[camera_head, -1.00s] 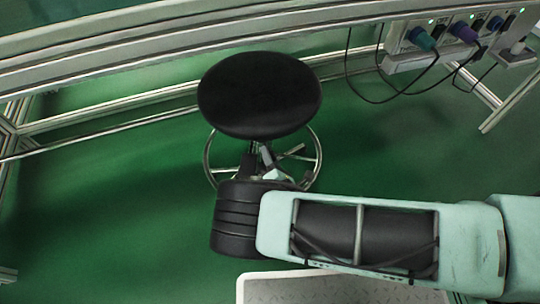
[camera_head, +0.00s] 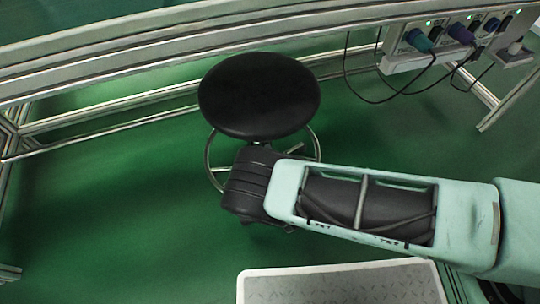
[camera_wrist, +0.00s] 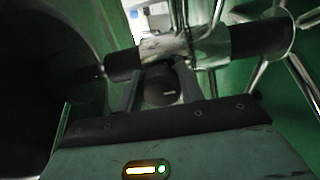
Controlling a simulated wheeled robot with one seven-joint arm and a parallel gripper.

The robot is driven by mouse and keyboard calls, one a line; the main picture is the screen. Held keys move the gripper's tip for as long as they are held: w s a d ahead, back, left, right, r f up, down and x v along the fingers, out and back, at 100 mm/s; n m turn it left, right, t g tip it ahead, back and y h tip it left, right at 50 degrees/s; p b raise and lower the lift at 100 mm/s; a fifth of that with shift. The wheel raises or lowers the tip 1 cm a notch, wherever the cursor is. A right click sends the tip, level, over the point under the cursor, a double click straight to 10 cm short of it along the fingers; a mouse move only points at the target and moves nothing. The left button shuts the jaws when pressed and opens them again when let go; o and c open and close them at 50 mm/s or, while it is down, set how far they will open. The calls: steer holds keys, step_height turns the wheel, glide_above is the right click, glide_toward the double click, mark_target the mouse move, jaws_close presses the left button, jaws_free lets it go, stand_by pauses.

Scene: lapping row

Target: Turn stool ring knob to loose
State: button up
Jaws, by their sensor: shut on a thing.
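The stool has a round black seat (camera_head: 259,95) and a chrome foot ring (camera_head: 209,162) below it in the head view. In the wrist view the seat is a dark mass (camera_wrist: 40,70) at the left, and the stool's column (camera_wrist: 255,41) runs across the top. A dark round knob (camera_wrist: 161,88) stands out from the bright collar (camera_wrist: 185,46) on the column. My gripper (camera_wrist: 161,82) is shut on the knob, one finger on each side. In the head view my arm hides the gripper and the knob. The knob's marking is too small to read.
Metal frame rails (camera_head: 150,62) run behind the stool. A power strip (camera_head: 408,58) with plugs and hanging black cables (camera_head: 362,99) is at the upper right. A pale textured plate (camera_head: 340,285) lies at the bottom. The green floor (camera_head: 110,220) at the left is clear.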

stand_by(0.3)
steer(key=o, duration=1)
steer(key=p+v, duration=0.4)
steer(key=v, duration=1.3)
steer(key=shift+s, duration=0.25)
steer(key=shift+d+r, duration=0.1)
